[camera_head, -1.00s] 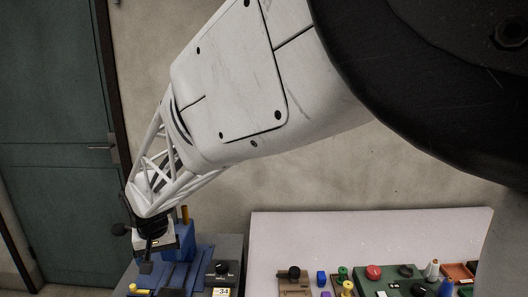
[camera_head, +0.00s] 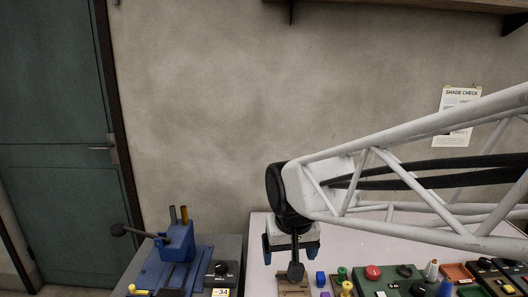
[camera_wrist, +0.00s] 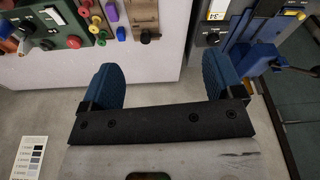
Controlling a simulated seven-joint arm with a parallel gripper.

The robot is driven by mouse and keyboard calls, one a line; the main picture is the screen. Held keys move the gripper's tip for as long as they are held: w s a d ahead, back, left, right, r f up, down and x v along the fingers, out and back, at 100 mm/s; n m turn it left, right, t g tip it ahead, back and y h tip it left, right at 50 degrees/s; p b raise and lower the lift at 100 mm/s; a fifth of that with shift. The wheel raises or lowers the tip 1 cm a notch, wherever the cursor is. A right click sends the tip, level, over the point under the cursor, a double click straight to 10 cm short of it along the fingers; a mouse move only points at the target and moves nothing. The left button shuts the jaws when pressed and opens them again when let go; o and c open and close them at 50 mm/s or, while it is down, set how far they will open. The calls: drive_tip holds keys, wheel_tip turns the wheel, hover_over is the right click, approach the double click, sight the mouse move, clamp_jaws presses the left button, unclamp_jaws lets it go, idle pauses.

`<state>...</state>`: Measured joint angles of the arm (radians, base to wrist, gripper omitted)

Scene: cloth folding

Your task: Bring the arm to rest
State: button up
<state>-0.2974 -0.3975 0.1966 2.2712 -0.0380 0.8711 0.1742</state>
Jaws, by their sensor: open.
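My gripper (camera_head: 293,246) hangs over the left part of the pale table, pointing down, in the head view. In the wrist view its two blue fingers (camera_wrist: 160,85) are wide apart with nothing between them. My arm reaches in from the right side of the head view, with its white lattice link in front of the wall. No cloth can be made out in these frames.
A blue machine with a lever (camera_head: 176,245) stands on a grey bench at the left. Small coloured parts and a green control box (camera_head: 393,283) lie on the pale table (camera_head: 258,235). A paper notice (camera_head: 459,113) hangs on the wall; a teal door (camera_head: 55,150) is at far left.

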drive_tip(key=s+d+m, duration=0.1)
drive_tip(key=s+d, duration=1.2)
drive_tip(key=s, duration=0.1)
drive_tip(key=shift+s+d+f+m+h, duration=0.15)
drive_tip(key=shift+f+m+h, duration=0.15)
drive_tip(key=shift+f+m, duration=0.1)
idle(1.4)
